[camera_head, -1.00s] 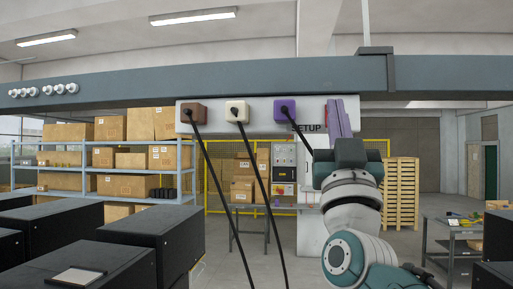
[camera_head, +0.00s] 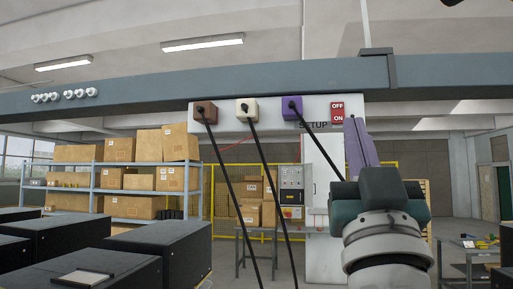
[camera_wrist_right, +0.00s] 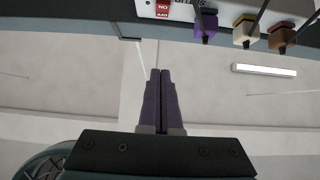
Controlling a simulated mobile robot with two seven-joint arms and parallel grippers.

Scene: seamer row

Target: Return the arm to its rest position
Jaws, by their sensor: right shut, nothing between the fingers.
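My right gripper (camera_head: 356,128) has slim purple fingers pointing up, just below and right of the white SETUP panel (camera_head: 220,118). In the right wrist view its two fingers (camera_wrist_right: 160,74) are together and empty, apart from the panel. The panel carries a red OFF/ON switch (camera_head: 337,113), which also shows in the wrist view (camera_wrist_right: 162,10). Beside it are a purple block (camera_head: 292,107), a cream block (camera_head: 247,109) and a brown block (camera_head: 205,112), each with a black cable plugged in. My left gripper is not in view.
A grey overhead beam (camera_head: 140,106) crosses above. Black cabinets (camera_head: 158,247) stand at the lower left. Shelves with cardboard boxes (camera_head: 138,188) and a small table (camera_head: 470,246) stand behind. The cables hang left of my right arm.

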